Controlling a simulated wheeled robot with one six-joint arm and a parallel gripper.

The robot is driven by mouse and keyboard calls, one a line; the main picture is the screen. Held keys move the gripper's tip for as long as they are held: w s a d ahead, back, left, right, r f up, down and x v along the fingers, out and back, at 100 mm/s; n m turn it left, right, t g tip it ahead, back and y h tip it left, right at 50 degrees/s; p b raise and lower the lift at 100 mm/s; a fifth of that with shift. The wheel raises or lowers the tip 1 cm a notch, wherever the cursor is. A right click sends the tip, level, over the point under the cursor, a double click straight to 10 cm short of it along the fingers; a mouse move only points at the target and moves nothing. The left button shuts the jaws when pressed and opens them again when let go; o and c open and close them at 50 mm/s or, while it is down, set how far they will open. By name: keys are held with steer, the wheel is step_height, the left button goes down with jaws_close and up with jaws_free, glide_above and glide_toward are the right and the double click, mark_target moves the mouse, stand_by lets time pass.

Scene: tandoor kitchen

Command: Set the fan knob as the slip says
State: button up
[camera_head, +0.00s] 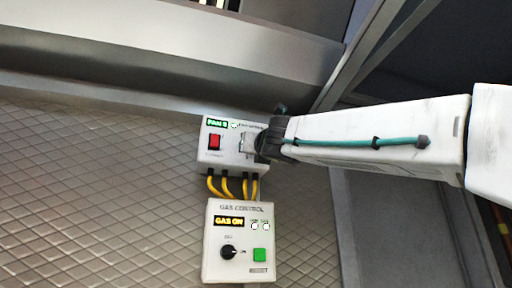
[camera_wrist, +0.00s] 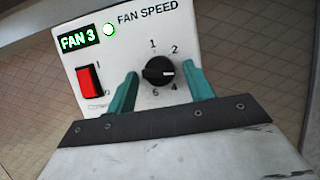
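The white fan speed panel (camera_wrist: 200,35) fills much of the wrist view, and its display reads FAN 3. Its black round knob (camera_wrist: 158,71) has a white mark pointing right, between the printed 2 and 4. My gripper (camera_wrist: 162,74) has its teal fingers on either side of the knob, with gaps visible, so it looks open around it. In the head view the fan panel (camera_head: 222,166) is on the wall, with my gripper (camera_head: 252,145) at its right part hiding the knob. No slip is in view.
A red rocker switch (camera_wrist: 90,81) is left of the knob. Below the fan panel, yellow cables (camera_head: 226,187) run to a gas control box (camera_head: 215,262) reading GAS ON, with a black knob (camera_head: 229,252) and green button (camera_head: 260,255). A metal ledge (camera_head: 150,45) lies above.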

steer(key=c, duration=0.8)
steer(key=shift+a+m+h, duration=0.1)
steer(key=shift+m+h, duration=0.3)
steer(key=shift+m, duration=0.2)
steer(key=m+h, duration=0.2)
steer(key=m, duration=0.2)
steer(key=m+h, duration=0.2)
steer(key=m, duration=0.2)
steer(key=m+h, duration=0.1)
steer(key=m, duration=0.3)
steer(key=shift+s+a+r+g+h, duration=0.1)
steer(key=shift+a+r+g+h, duration=0.05)
steer(key=shift+a+g+h, duration=0.2)
steer(key=shift+m+h, duration=0.25)
steer(key=shift+m, duration=0.15)
steer(key=o, duration=1)
steer(key=shift+c, duration=0.2)
